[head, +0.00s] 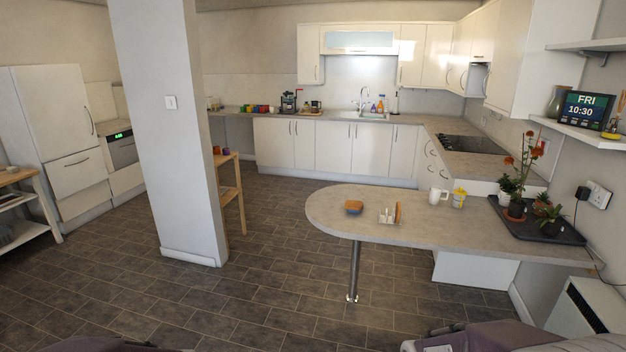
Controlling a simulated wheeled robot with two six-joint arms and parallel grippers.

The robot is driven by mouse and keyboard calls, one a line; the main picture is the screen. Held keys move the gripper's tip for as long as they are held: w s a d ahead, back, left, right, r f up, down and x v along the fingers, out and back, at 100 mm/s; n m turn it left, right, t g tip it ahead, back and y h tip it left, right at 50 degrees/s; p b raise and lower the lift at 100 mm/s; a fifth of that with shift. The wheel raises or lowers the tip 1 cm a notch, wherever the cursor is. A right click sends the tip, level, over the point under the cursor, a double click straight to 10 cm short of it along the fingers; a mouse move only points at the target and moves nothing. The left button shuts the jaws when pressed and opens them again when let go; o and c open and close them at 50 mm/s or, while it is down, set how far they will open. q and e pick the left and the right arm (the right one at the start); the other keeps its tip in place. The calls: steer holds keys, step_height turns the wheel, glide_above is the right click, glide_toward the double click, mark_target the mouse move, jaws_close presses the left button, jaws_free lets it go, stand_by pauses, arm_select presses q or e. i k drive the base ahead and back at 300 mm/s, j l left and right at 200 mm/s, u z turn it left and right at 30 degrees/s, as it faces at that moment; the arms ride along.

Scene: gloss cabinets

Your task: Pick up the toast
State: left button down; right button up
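The toast (398,212) looks like a small orange-brown slice standing upright in a pale toast rack (385,218). The rack stands on the rounded grey peninsula counter (330,209), right of centre in the head view. Neither of my grippers shows. Only parts of my own arms show along the bottom edge, at the lower left and lower right, well short of the counter.
An orange and blue block-like item (354,207) lies left of the rack. A white mug (437,196), a yellow-and-white cup (459,198) and a dark tray (535,227) of plants stand to the right. A metal leg (354,270) supports the counter. A white pillar (170,140) stands left; tiled floor is clear in front.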

mark_target(352, 205)
steer(key=i+u, duration=0.15)
steer(key=i, duration=0.55)
steer(key=i+u, duration=0.1)
steer(key=i, duration=0.65)
steer(key=i+l+u, duration=0.15)
steer(key=i, duration=0.55)
steer(key=i+l+z, duration=0.1)
steer(key=i+z, duration=0.3)
steer(key=i, duration=0.15)
steer(key=i+j+z, duration=0.1)
steer(key=i+z, duration=0.25)
steer(key=i, duration=0.2)
steer(key=i+j+z, duration=0.2)
steer(key=i+z, duration=0.2)
steer(key=i, duration=0.15)
